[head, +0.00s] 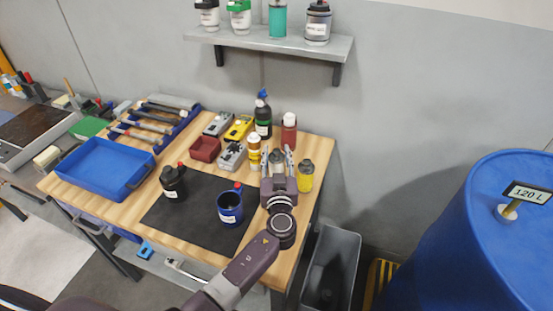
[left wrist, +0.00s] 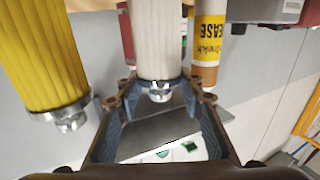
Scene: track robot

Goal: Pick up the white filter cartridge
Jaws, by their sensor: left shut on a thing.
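The white filter cartridge (left wrist: 158,38) is a pale ribbed cylinder with a metal end fitting. In the left wrist view it sits between the two fingers of my left gripper (left wrist: 159,88), which is shut on it. In the head view the left gripper (head: 277,158) is at the right end of the workbench, and the cartridge shows only partly between its fingers. A yellow ribbed cartridge (head: 306,172) stands just right of the gripper; it also shows in the left wrist view (left wrist: 40,50). My right gripper is not in view.
A yellow-and-white grease tube (left wrist: 210,40), a red bottle (head: 289,132) and a dark bottle (head: 263,118) stand close by. A black mat (head: 190,215) holds a blue mug (head: 230,207) and a dark container (head: 173,182). A wall shelf (head: 270,42) is above; a blue barrel (head: 460,240) stands right.

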